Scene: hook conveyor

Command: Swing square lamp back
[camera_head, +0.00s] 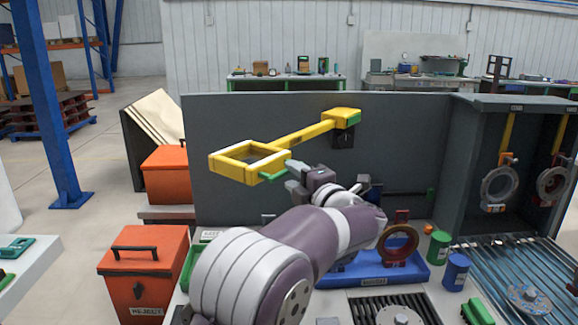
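The square lamp (223,169) is a yellow square frame on a yellow arm (305,134). The arm runs right and back to a yellow block (342,115) on a dark bracket at the grey panel. A green handle (272,175) sticks out at the frame's front right corner. My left gripper (290,177) is at the right end of this handle, its fingers pointing left. I cannot tell whether the fingers are closed on the handle or only beside it. My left arm hides part of the bench below. I do not see my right gripper.
A grey panel (230,120) stands behind the lamp. An orange reject bin (145,275) is at lower left. A blue tray (340,272) with a ring, green and blue cans, and a roller conveyor (510,275) lie right. Rings hang in the grey cabinet (465,180).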

